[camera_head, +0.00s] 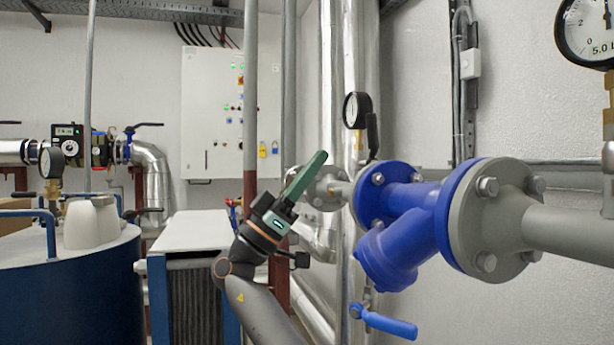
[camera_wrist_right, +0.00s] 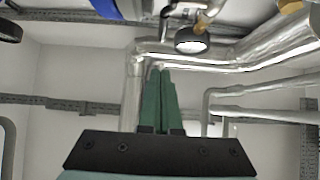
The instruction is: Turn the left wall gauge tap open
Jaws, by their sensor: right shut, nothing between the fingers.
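The left wall gauge (camera_head: 356,110) is a small round dial with a dark rim, above the pipe flange near the blue valve. A black lever (camera_head: 373,134), which looks like its tap handle, hangs steeply just right of it. My right gripper (camera_head: 321,156) has green fingers, shut and empty, pointing up and right. In the picture its tips are left of and below the gauge, apart from the lever. In the right wrist view my shut fingers (camera_wrist_right: 160,72) point towards silvery pipes. A gauge (camera_wrist_right: 190,42) shows beyond them; I cannot tell which one. My left gripper is not in view.
A blue strainer valve (camera_head: 405,225) with grey flanges stands right of my gripper, with a blue lever (camera_head: 388,324) below. A larger gauge (camera_head: 588,30) is at the upper right. Vertical silver pipes (camera_head: 338,80) stand behind the gripper. A white cabinet (camera_head: 215,135) is on the back wall.

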